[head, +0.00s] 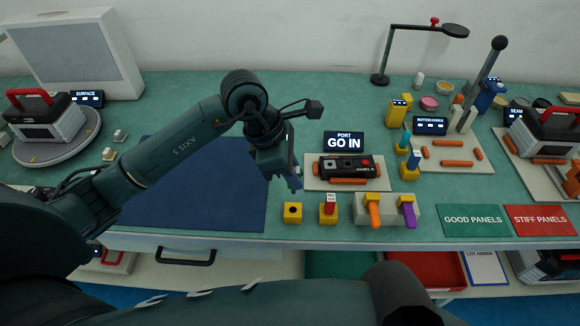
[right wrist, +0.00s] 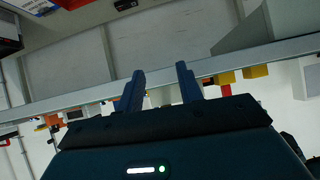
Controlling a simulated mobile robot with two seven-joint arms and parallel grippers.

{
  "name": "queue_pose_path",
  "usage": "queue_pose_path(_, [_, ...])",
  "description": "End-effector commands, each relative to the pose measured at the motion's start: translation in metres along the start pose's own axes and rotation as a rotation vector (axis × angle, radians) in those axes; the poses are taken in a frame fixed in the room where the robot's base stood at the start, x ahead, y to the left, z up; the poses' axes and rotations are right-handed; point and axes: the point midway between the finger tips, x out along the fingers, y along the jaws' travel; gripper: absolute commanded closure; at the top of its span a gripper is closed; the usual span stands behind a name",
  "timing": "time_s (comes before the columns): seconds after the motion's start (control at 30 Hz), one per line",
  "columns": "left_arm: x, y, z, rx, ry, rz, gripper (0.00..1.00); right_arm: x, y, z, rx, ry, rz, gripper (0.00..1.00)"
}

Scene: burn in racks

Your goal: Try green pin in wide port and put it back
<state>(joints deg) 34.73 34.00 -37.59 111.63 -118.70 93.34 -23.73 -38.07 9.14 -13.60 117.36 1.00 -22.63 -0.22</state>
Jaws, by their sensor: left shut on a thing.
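My left gripper (head: 293,181) points down just left of the port device, above the front of the bench. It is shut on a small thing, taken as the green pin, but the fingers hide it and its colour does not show. The port device (head: 362,164) is black with round and square ports, lying on a pale board (head: 382,184) behind an orange bar. A yellow block (head: 292,216) with an empty hole stands below the gripper. Beside it another yellow block (head: 328,219) holds a red pin (head: 330,200). My right gripper (right wrist: 161,88) is open and empty, away from the bench top.
A sign (head: 344,142) behind the device reads "PORT GO IN". A grey stand (head: 390,217) with orange and purple pieces is to the right. Green (head: 472,220) and red (head: 541,220) panel mats lie farther right. A bare blue mat (head: 205,190) lies left.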

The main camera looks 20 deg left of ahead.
Motion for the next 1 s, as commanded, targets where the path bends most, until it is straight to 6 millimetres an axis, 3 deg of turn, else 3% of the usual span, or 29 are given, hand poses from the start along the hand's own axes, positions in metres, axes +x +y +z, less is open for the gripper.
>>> queue_pose_path(0.63, [0.048,0.000,-0.021,-0.001,0.001,0.000,1.00,0.013,-0.008,0.006,-0.009,0.052,-0.027,0.64])
queue_pose_path(1.0, [0.054,0.000,-0.023,-0.001,-0.001,0.000,1.00,0.011,-0.013,0.002,-0.010,0.075,-0.048,0.64])
